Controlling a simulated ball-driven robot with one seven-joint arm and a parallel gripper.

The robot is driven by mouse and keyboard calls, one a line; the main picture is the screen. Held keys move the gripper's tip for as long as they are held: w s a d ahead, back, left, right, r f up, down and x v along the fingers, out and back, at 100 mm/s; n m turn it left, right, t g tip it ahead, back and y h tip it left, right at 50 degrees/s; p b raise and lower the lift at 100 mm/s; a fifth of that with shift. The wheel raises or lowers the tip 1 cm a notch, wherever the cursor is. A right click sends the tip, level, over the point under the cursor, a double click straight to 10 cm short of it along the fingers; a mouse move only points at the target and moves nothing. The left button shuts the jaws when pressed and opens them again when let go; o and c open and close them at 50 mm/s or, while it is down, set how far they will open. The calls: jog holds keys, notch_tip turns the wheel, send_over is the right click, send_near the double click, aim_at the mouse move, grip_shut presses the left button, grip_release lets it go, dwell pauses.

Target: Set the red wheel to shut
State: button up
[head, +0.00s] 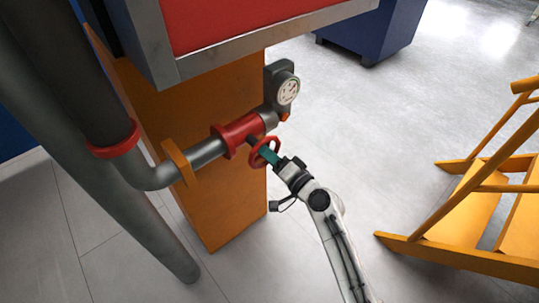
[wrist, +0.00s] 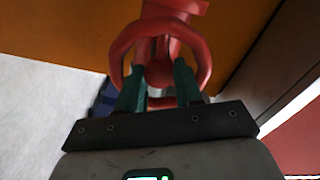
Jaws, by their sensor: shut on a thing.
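The red wheel (head: 265,152) sits on the front of a red valve body (head: 239,131) on a grey pipe. My gripper (head: 268,154) reaches it from the lower right, its green fingers at the wheel. In the wrist view the red wheel (wrist: 118,58) is a ring around a round hub (wrist: 158,74). The two fingers of my gripper (wrist: 160,82) stand on either side of the hub, inside the ring, shut on the wheel. The fingertips are partly hidden by the wheel. The pictures do not show whether the valve is open or shut.
A round gauge (head: 288,90) stands just above and right of the valve. An orange panel (head: 236,205) is behind it. Large grey pipes (head: 118,190) run down on the left. Orange steps (head: 470,215) stand at right. The floor between is clear.

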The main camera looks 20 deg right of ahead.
jog(key=shift+m+p, duration=0.95)
jog(key=shift+m, duration=3.05)
jog(key=shift+f, duration=0.1)
jog(key=o, duration=0.8)
jog(key=b+v, duration=0.2)
jog(key=v, duration=0.9)
